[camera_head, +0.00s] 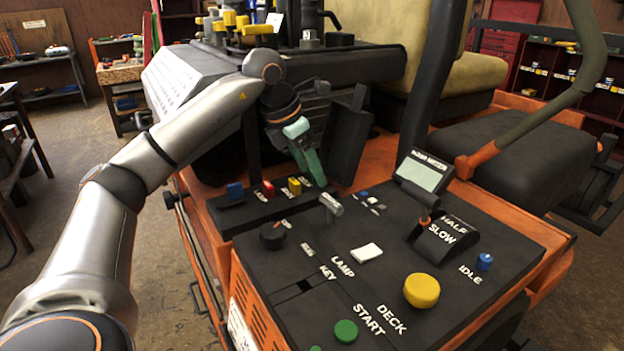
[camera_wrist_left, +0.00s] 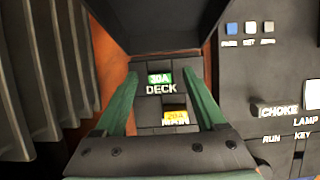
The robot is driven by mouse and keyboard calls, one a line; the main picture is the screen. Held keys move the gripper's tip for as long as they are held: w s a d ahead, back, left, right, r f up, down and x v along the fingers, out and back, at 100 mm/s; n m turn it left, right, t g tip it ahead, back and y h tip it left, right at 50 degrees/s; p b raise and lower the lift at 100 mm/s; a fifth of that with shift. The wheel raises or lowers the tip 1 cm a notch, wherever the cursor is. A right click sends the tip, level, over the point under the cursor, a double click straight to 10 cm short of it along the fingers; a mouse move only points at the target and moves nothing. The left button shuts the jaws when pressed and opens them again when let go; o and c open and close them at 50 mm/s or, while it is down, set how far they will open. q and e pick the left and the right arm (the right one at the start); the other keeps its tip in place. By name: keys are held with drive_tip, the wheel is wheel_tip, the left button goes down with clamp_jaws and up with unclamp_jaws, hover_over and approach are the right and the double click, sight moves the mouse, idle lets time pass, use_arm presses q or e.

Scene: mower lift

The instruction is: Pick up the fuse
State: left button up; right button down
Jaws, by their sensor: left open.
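A green fuse marked 30A (camera_wrist_left: 160,78) sits above the DECK label in the left wrist view, on the black fuse panel (camera_wrist_left: 148,105). My left gripper (camera_head: 316,178) is over the far right end of the fuse row. It is open and empty; in the left wrist view its green fingers (camera_wrist_left: 162,72) stand on both sides of the green fuse. A yellow fuse marked 20A (camera_wrist_left: 176,116) is nearer the gripper base, partly hidden. My right gripper is not in view.
A black upright box (camera_head: 346,140) stands just behind the gripper. The control panel (camera_head: 400,285) with a yellow knob (camera_head: 421,290), levers and a display (camera_head: 423,172) lies to the right. The seat and an orange-ended lever (camera_head: 478,160) are farther right.

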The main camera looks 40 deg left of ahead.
use_arm(q)
clamp_jaws()
idle(0.5)
drive_tip(key=shift+r, duration=0.15)
